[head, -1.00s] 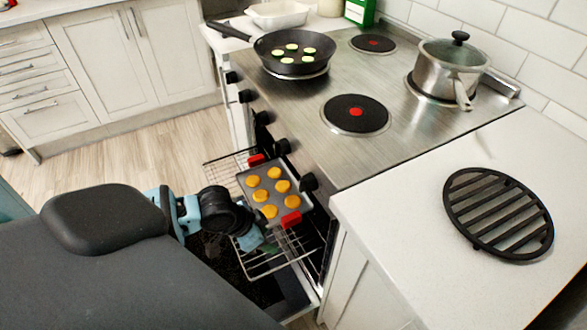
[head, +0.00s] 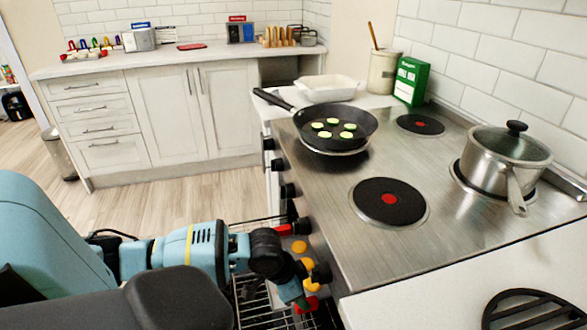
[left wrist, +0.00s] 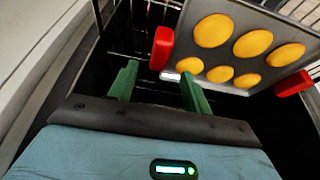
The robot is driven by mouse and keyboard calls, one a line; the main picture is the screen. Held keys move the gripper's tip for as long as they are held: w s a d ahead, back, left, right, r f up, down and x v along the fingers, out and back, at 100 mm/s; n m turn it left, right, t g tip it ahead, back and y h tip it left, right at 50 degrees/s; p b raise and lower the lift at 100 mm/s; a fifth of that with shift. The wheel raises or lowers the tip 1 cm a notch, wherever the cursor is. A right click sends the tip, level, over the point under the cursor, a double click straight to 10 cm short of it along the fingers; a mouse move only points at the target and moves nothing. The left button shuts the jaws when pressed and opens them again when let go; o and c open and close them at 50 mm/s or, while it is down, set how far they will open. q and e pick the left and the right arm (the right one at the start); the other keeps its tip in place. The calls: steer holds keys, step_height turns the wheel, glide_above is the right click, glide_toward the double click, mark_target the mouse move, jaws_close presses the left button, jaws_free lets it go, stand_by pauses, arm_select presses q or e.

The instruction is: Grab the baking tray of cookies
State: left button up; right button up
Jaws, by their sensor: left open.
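The grey baking tray (left wrist: 231,58) holds several round orange cookies (left wrist: 253,43) and has a red grip at each end. In the left wrist view, one red grip (left wrist: 162,47) is just beyond the gap between the green fingers of my left gripper (left wrist: 157,86). The gripper is open, with nothing between its fingers. The other red grip (left wrist: 294,83) is at the right edge. In the head view my arm hides most of the tray; a few cookies (head: 299,247) and both red grips show beside the oven front. My right gripper is not in view.
A wire oven rack (head: 258,308) shows below my left arm. Oven knobs (head: 288,191) line the stove front close to the arm. A frying pan (head: 336,125) and a lidded pot (head: 503,165) stand on the stove. A black trivet (head: 535,310) lies on the right counter.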

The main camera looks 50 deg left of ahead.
arm_select(q)
steer(key=x, duration=0.2)
steer(key=b+x, duration=0.1)
steer(key=x, duration=0.1)
steer(key=shift+s+f, duration=0.1)
steer(key=shift+s, duration=0.2)
steer(key=shift+w+f, duration=0.2)
steer(key=shift+f, duration=0.35)
steer(key=shift+c, duration=0.4)
steer(key=shift+r, duration=0.1)
jaws_close()
